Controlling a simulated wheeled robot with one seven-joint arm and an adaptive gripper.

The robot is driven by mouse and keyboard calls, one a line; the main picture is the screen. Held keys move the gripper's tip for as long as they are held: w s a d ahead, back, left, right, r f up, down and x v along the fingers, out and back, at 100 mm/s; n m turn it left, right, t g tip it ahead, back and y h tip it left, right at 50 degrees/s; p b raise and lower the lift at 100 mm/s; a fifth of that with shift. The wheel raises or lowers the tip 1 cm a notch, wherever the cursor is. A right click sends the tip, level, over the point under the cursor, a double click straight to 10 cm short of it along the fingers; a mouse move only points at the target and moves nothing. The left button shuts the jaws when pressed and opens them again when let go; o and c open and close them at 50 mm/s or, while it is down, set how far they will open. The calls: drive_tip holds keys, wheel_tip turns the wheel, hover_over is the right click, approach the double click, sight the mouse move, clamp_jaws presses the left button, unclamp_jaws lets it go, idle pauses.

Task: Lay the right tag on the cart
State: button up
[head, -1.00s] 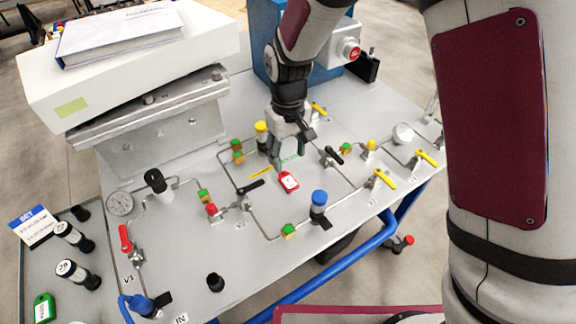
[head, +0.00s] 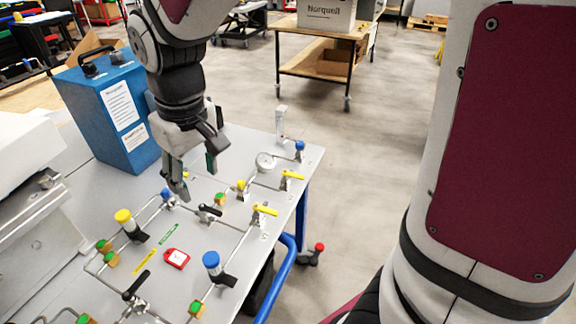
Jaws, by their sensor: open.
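A red tag (head: 176,258) with a white label lies flat on the grey top of the cart (head: 245,172). It lies beside a yellow strip (head: 145,262) and a green strip (head: 169,234). My gripper (head: 196,177) is open and empty, with its fingers pointing down. It is above the cart top, behind the red tag and apart from it. The gripper's exact height above the surface cannot be told.
Valves and tubing surround the tag, including a blue-capped valve (head: 212,262), a yellow-capped one (head: 126,218) and a black-handled one (head: 138,284). A blue box (head: 110,105) stands at the back left. A workbench (head: 318,52) stands beyond open floor.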

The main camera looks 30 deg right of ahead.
drive_tip(key=s+d+r+m+t, duration=0.1)
drive_tip(key=s+d+r+m, duration=0.1)
drive_tip(key=s+d, duration=0.3)
drive_tip(key=s+d+r+m+t, duration=0.1)
drive_tip(key=s+d+r, duration=0.4)
drive_tip(key=s, duration=0.7)
drive_tip(key=shift+d+m+t+h, duration=0.3)
drive_tip(key=shift+d+m, duration=0.15)
drive_tip(key=shift+m, duration=0.15)
